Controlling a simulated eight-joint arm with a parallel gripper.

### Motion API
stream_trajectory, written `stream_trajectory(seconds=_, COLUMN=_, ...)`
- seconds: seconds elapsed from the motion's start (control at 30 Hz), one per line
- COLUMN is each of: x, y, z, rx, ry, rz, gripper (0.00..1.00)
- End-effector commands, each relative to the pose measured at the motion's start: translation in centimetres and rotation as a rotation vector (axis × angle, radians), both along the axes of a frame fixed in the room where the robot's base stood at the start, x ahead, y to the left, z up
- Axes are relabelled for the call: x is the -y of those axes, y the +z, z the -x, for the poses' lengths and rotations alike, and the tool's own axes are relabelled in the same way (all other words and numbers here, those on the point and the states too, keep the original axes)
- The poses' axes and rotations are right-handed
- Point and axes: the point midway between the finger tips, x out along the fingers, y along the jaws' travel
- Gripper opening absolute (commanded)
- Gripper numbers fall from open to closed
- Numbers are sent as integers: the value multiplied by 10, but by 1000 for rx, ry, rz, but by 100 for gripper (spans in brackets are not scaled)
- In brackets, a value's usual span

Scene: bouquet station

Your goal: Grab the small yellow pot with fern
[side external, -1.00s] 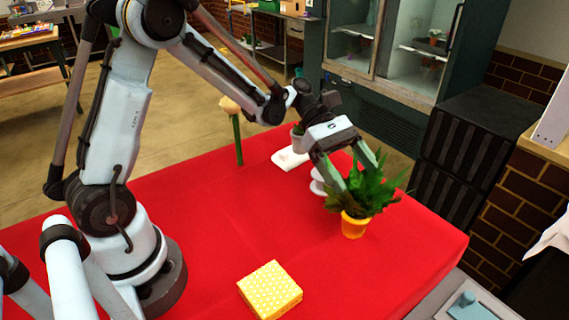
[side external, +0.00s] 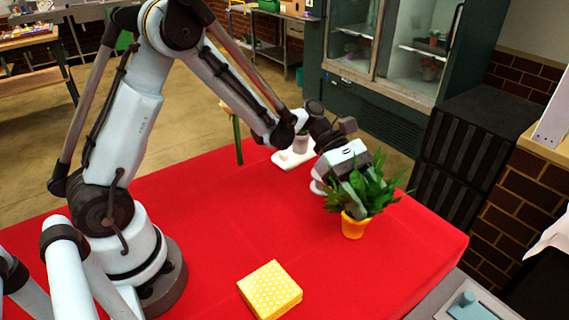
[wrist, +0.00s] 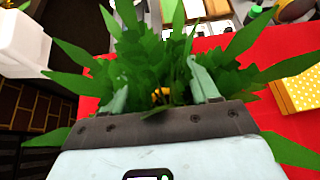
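The small yellow pot (side external: 354,226) with a green fern (side external: 372,190) stands upright on the red table near its right edge. My gripper (side external: 353,205) is lowered into the fern from above, its fingers among the leaves and their tips hidden in the side view. In the wrist view my gripper (wrist: 160,88) has its two fingers spread apart on either side of the plant's middle. A small patch of the yellow pot (wrist: 161,95) shows between them through the fern leaves (wrist: 150,60). Whether the fingers touch the pot is hidden.
A yellow patterned box (side external: 270,290) lies at the table's front, and shows in the wrist view (wrist: 298,92). A white object with a grey pot (side external: 300,145) is behind my gripper. A flower stem (side external: 237,135) stands at the back. The red table (side external: 215,230) is clear in the middle.

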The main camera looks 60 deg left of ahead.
Motion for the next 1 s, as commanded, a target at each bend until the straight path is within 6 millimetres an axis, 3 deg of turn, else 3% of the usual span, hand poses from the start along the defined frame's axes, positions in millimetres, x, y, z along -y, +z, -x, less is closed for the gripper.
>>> stream_trajectory(seconds=0.03, x=0, y=0, z=0, rx=0, ry=0, rz=0, gripper=41)
stream_trajectory(seconds=0.3, x=0, y=0, z=0, rx=0, ry=0, rz=0, gripper=0)
stream_trajectory(seconds=0.77, x=0, y=4, z=0, rx=0, ry=0, rz=1, gripper=0)
stream_trajectory(seconds=1.0, x=0, y=27, z=0, rx=0, ry=0, rz=2, gripper=0)
